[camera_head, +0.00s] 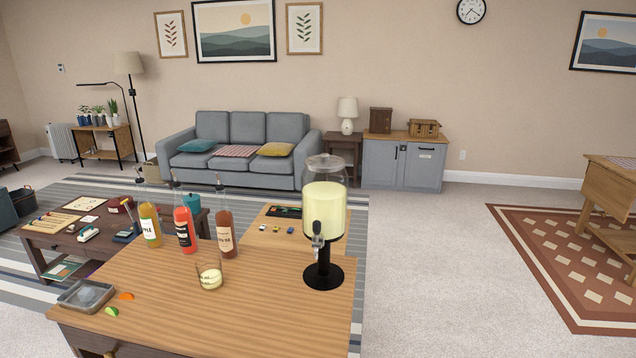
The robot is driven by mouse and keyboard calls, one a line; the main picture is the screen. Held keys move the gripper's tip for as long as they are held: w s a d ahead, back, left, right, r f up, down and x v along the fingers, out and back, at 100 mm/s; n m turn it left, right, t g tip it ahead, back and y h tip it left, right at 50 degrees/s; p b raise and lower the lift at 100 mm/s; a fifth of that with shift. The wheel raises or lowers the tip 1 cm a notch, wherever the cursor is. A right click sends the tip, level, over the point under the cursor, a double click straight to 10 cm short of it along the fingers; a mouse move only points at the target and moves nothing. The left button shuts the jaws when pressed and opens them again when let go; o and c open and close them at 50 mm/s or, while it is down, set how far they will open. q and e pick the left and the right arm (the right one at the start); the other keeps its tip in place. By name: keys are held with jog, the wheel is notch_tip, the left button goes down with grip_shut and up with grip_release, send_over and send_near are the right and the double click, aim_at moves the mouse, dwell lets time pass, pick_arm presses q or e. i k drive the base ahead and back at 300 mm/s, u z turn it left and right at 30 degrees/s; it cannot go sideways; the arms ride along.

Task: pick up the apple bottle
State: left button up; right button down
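The apple bottle (150,225) stands upright on the wooden bar table (255,325). It is yellow-green with a pale label, only partly readable, and a thin pour spout on top. It is the leftmost of three bottles near the table's far left edge. A red bottle (184,229) with a dark label stands just to its right. A brown-red bottle (226,233) stands further right. Neither of my grippers shows in the head view.
A drink dispenser (324,213) with pale liquid stands on a black base at the table's right. A glass (209,276) stands in front of the bottles. The table's front middle is clear.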

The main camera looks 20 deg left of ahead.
aim_at(148, 217)
jog(key=u, duration=1.8)
